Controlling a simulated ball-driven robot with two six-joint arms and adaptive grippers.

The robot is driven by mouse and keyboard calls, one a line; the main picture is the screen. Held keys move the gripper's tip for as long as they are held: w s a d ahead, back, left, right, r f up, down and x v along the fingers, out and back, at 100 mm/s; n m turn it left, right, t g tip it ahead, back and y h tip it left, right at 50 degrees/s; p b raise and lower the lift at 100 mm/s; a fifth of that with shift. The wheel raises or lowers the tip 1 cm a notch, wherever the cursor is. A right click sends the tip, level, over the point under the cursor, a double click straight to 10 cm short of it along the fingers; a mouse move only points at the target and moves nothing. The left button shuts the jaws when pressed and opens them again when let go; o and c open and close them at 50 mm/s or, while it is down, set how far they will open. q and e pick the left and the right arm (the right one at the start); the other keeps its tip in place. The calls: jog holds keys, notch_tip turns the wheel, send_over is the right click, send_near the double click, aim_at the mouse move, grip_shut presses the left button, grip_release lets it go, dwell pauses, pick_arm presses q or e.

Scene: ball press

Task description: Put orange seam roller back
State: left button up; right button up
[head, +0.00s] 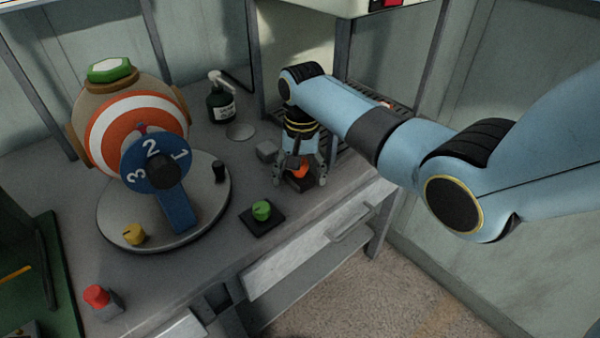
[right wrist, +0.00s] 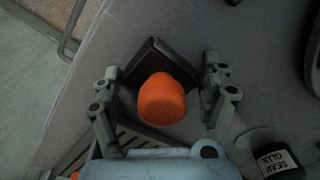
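The orange seam roller, seen as a rounded orange piece (head: 301,169), stands at a dark square pad (head: 298,185) near the bench's front edge. In the right wrist view the orange piece (right wrist: 162,98) is between the fingers, with the dark pad (right wrist: 158,58) behind it. My right gripper (head: 300,178) points down around the orange piece. In the right wrist view its fingers (right wrist: 162,95) are spread, with a visible gap on both sides of the piece. Whether the piece rests on the pad is hard to tell. My left gripper is not in view.
A green knob on a black pad (head: 262,211) is just left of the gripper. A grey block (head: 267,151) and a dark glue bottle (head: 220,100) stand behind. A large round device with a numbered blue dial (head: 152,162) fills the left. A red-topped block (head: 98,297) is front left.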

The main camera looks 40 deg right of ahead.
jog(key=shift+o, duration=1)
notch_tip(320, 180, up, 12)
jog(key=shift+d+r+p, duration=0.15)
jog(key=shift+r+p, duration=0.05)
jog(key=shift+p, duration=0.4)
